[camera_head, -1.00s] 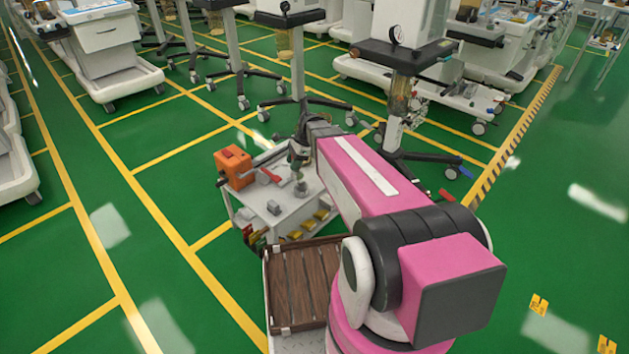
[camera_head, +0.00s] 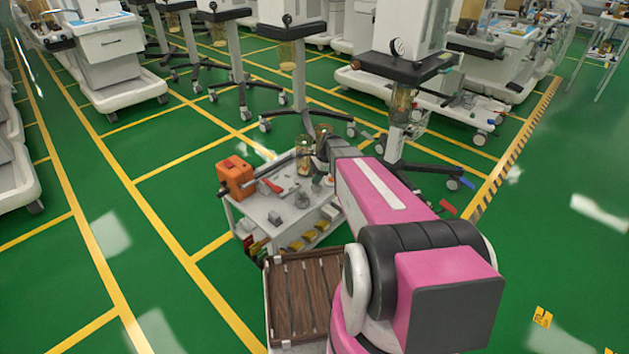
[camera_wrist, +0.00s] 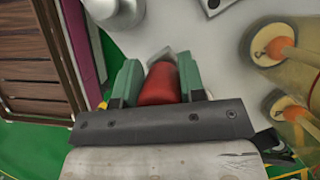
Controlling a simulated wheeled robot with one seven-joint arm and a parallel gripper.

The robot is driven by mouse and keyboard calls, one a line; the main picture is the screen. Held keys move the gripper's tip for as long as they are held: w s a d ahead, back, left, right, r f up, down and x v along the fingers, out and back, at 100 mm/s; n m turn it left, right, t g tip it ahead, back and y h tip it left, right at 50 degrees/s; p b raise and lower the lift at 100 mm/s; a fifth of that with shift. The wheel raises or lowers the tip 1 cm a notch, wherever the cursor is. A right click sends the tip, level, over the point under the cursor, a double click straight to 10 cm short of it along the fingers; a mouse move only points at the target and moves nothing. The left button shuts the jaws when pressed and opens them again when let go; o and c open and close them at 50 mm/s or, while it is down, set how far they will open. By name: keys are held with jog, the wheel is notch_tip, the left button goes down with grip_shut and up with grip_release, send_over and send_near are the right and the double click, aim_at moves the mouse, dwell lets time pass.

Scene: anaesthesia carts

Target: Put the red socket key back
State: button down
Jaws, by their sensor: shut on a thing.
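The red socket key (camera_wrist: 160,84) shows as a red handle between the two green fingers of my gripper (camera_wrist: 157,76) in the wrist view. My gripper is shut on it. A grey metal part shows just beyond the red handle; the rest of the key is hidden. In the head view my arm hides most of the gripper, which is over the right rear part of the white cart (camera_head: 256,222). I cannot make out the held key there.
An orange box (camera_head: 236,177) and a red-handled item (camera_head: 270,186) are on the cart's left. A clear jar (camera_head: 303,157) stands at its back; clear vessels with orange-tipped contents (camera_wrist: 275,45) are close right of my gripper. A wooden slatted tray (camera_head: 300,295) is in front.

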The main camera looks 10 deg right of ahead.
jog(key=shift+f, duration=0.9)
jog(key=shift+f, duration=0.15)
jog(key=c, duration=0.7)
grip_release()
jog(key=s+v, duration=0.1)
jog(key=v, duration=1.1)
jog(key=s+a+r+n+h, duration=0.1)
jog(key=s+a+n+h, duration=0.1)
jog(key=s+n, duration=0.6)
jog(key=s+a+r+n+h, duration=0.1)
jog(key=s+a+n+h, duration=0.1)
jog(key=s+n, duration=0.6)
jog(key=shift+s+t+h, duration=0.4)
jog(key=shift+s, duration=2.05)
